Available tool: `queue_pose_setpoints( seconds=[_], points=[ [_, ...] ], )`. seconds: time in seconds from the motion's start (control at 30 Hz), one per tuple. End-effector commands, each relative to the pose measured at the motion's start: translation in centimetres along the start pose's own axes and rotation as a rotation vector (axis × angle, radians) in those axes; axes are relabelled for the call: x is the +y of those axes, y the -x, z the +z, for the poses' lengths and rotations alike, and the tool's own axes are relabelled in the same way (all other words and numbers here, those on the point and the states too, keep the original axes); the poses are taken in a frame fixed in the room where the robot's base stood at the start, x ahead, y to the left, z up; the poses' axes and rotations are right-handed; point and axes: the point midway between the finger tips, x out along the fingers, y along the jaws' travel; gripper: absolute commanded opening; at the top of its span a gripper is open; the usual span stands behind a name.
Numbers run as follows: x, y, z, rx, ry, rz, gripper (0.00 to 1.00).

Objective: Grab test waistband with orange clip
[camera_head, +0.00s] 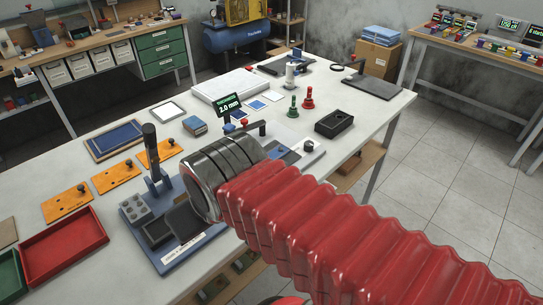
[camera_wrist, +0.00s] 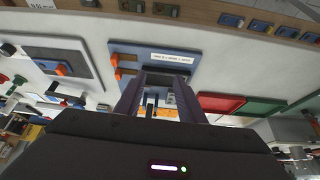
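I cannot make out a waistband in either view. In the wrist view, small orange parts (camera_wrist: 118,72) sit at the left edge of the blue fixture (camera_wrist: 125,49), which bears a white label (camera_wrist: 172,58). The blue fixture also shows in the head view (camera_head: 168,262), with a black upright lever (camera_head: 152,150) and a grey block with studs (camera_head: 138,206). My gripper (camera_wrist: 165,82) points at this fixture. Its two dark fingers stand apart with nothing visibly held between them. In the head view my red-sleeved arm and dark wrist hide much of the gripper and part of the fixture.
Orange plates (camera_head: 115,177) lie left of the fixture, with a red tray (camera_head: 62,246) and a green tray (camera_head: 10,276) nearer. A second station with a green display (camera_head: 229,104) stands behind my wrist. A black box (camera_head: 334,123) lies to its right.

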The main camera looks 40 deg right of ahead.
Motion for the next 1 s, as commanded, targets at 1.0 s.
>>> queue_pose_setpoints(
  seconds=[1.0],
  points=[
    [6.0,-8.1,-1.9,-0.292,-1.531,-0.366,0.36]
  ],
)
